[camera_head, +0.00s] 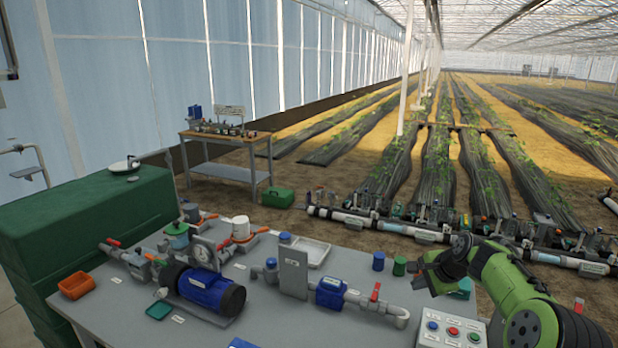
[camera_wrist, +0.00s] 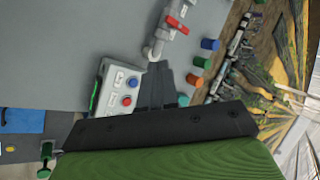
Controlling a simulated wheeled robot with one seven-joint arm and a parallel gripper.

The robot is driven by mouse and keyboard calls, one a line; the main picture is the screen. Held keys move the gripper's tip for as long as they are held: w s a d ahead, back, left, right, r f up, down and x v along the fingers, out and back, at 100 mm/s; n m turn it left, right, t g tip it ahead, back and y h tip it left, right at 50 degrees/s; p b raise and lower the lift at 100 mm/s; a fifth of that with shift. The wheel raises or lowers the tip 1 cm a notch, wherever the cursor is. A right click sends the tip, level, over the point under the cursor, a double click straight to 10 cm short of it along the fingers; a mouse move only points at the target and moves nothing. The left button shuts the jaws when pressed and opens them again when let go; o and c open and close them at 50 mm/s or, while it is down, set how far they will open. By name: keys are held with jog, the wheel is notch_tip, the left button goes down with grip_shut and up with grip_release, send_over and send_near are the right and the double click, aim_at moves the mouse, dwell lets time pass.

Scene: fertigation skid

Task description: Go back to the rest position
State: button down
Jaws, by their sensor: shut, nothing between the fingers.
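My gripper (camera_head: 424,272) is dark and sits at the end of my green arm, above the right side of the grey bench. In the wrist view its two fingers (camera_wrist: 157,85) lie together with nothing between them. They point over the bench edge, beside a grey control box (camera_wrist: 118,88) with blue and red buttons. That control box also shows at the bottom of the head view (camera_head: 450,331). My gripper is apart from everything on the bench, as far as I can see.
A pipe with a red valve handle (camera_head: 375,292) lies left of my gripper. A blue cup (camera_head: 378,261) and a green cup (camera_head: 399,266) stand near the bench's far edge. A blue pump (camera_head: 212,290) is further left. A long pipe manifold (camera_head: 400,228) lies beyond the bench.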

jog(key=s+a+r+n+g+h, duration=0.1)
jog(key=s+a+r+n, duration=0.4)
jog(key=s, duration=0.4)
jog(key=s+a+r+n+h, duration=0.2)
jog(key=s+a+r+n, duration=0.1)
jog(key=s+a+r, duration=0.5)
jog(key=s+a+f+n, duration=0.1)
jog(key=s+f+n, duration=0.1)
jog(key=s, duration=1)
jog(key=s+f+n, duration=0.2)
jog(key=s+n, duration=0.3)
jog(key=s, duration=0.7)
jog(key=shift+s+a, duration=0.15)
jog(key=shift+a, duration=0.25)
